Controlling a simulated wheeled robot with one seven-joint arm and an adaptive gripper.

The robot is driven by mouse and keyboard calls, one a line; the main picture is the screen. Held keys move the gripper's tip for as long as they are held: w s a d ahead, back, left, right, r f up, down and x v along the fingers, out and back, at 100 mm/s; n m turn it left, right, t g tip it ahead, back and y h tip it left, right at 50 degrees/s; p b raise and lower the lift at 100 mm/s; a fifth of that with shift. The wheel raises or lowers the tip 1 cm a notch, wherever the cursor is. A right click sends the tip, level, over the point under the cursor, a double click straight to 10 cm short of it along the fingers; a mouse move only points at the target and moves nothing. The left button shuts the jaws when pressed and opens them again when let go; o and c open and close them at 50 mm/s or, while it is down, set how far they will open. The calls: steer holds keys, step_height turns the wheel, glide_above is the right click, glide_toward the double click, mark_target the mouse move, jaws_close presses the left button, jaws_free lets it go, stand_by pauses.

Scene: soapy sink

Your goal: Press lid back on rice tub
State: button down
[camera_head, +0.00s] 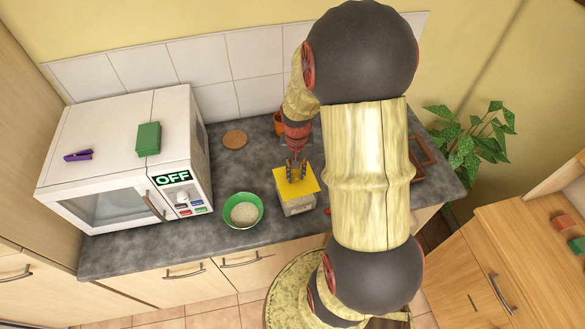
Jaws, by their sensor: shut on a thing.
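The rice tub (299,207) is a pale box standing on the dark grey counter, right of a green bowl. A flat yellow lid (308,184) lies over the top of the tub. My gripper (296,177) points down at the middle of the lid, with its fingers at the lid's upper side. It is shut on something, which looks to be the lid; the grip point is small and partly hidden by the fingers. I cannot tell whether the lid is seated on the tub's rim or just above it.
A green bowl (243,211) of pale grains stands close left of the tub. A white microwave (128,165) marked OFF fills the counter's left. A round cork mat (234,139) lies behind. My arm hides much of the right side.

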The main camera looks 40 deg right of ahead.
mark_target(296, 182)
steer(key=shift+w+d+f, duration=0.1)
steer(key=shift+w+d, duration=0.1)
steer(key=shift+d, duration=0.05)
steer(key=shift+f+b, duration=2.1)
steer(key=shift+f, duration=0.75)
steer(key=shift+f, duration=0.4)
stand_by(0.4)
steer(key=c, duration=1.6)
jaws_free()
steer(key=shift+c, duration=0.2)
steer(key=shift+o, duration=0.7)
steer(key=o, duration=0.3)
steer(key=shift+o, duration=0.2)
steer(key=shift+r, duration=0.1)
